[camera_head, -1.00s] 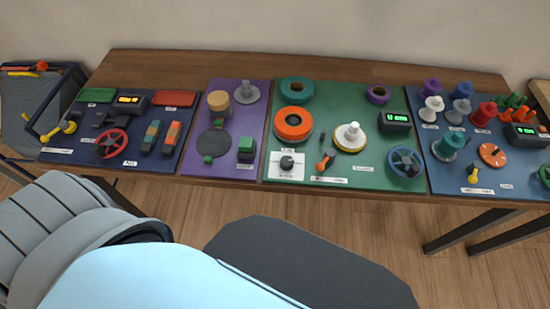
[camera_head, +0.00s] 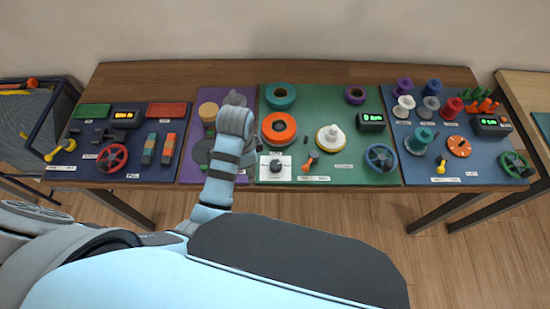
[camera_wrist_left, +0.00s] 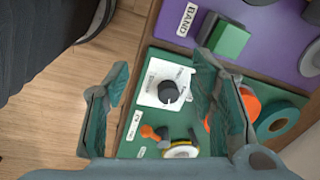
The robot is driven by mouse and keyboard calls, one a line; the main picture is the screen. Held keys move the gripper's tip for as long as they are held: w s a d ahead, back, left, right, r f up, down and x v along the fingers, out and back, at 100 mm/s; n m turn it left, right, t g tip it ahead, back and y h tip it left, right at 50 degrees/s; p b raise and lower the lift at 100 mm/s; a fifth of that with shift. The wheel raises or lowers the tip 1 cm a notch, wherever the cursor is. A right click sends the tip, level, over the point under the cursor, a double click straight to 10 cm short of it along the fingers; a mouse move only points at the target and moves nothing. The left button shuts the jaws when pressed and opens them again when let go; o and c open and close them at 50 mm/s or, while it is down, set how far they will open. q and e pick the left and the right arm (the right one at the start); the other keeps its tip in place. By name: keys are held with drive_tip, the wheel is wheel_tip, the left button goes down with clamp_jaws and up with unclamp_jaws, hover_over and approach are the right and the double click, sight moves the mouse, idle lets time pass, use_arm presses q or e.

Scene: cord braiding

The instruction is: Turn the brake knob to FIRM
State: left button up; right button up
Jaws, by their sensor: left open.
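The likely brake knob is a black round knob on a white square plate, near the front left of the green board in the head view (camera_head: 275,166). The knob also shows in the left wrist view (camera_wrist_left: 168,93), with small print on the plate too small to read. My left gripper (camera_wrist_left: 160,70) is open and empty in the wrist view, its two fingers on either side of the knob in the picture and apart from it. In the head view my left arm reaches over the purple board, left of the knob; its fingers cannot be made out there. My right gripper is not in view.
An orange lever (camera_head: 310,161) is right of the knob plate, and an orange ring (camera_head: 278,130) lies behind it. A blue handwheel (camera_head: 380,158) is further right. A green block (camera_wrist_left: 229,40) on the purple board is near my right-hand finger in the wrist view.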

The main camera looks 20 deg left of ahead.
sight(275, 164)
use_arm(q)
drive_tip(key=w+d+r+m+g, duration=0.1)
drive_tip(key=w+d+r+m, duration=0.5)
drive_tip(key=w, duration=0.1)
wheel_tip(275, 164, down, 14)
drive_tip(key=b, duration=0.3)
drive_tip(key=shift+f+b, duration=0.25)
drive_tip(key=shift+b, duration=0.05)
drive_tip(key=shift+s, duration=0.1)
drive_tip(key=shift+c, duration=0.6)
drive_tip(key=c, duration=1)
